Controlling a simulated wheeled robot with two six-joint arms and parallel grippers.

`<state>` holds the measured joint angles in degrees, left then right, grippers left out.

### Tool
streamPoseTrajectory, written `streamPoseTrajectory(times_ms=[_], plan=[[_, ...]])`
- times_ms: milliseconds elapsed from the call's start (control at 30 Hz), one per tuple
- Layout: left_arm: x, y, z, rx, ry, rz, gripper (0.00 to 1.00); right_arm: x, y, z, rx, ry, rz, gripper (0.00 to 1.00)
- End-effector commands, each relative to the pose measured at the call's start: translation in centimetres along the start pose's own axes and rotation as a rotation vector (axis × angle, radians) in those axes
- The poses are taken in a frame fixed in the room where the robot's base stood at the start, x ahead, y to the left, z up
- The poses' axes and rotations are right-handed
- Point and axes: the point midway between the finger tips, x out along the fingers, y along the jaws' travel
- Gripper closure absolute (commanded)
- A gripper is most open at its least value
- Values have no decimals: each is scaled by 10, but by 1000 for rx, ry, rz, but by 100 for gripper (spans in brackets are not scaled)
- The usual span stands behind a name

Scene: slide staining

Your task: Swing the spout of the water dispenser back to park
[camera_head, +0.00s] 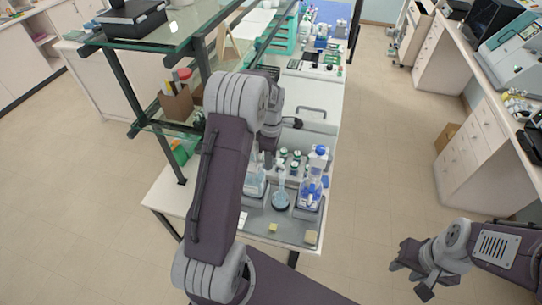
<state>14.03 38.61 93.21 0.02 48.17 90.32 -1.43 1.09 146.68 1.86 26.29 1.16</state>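A clear bottle-like unit with blue parts (313,182) stands upright on the grey tray of the bench. It may be the water dispenser, but I cannot make out its spout or which way it points. My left gripper (277,146) hangs over the bench, above and left of this unit. Its fingers are small and dark and partly hidden by my arm, so their opening is unclear. My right gripper (411,280) is low on the right, over the floor, with its fingers spread and nothing between them.
A glass shelf on dark posts (119,82) rises at the left. Floor (385,140) is clear to the right of the bench.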

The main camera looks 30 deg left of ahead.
Motion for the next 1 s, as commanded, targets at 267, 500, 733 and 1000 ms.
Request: streamPoseTrajectory(times_ms=[267,500,733,1000], plan=[[0,0,0,0,0,0,100,0,0,0,0,0,0,64],[0,0,0,0,1,-1,100,0,0,0,0,0,0,64],[0,0,0,0,1,-1,100,0,0,0,0,0,0,64],[0,0,0,0,1,-2,100,0,0,0,0,0,0,64]])
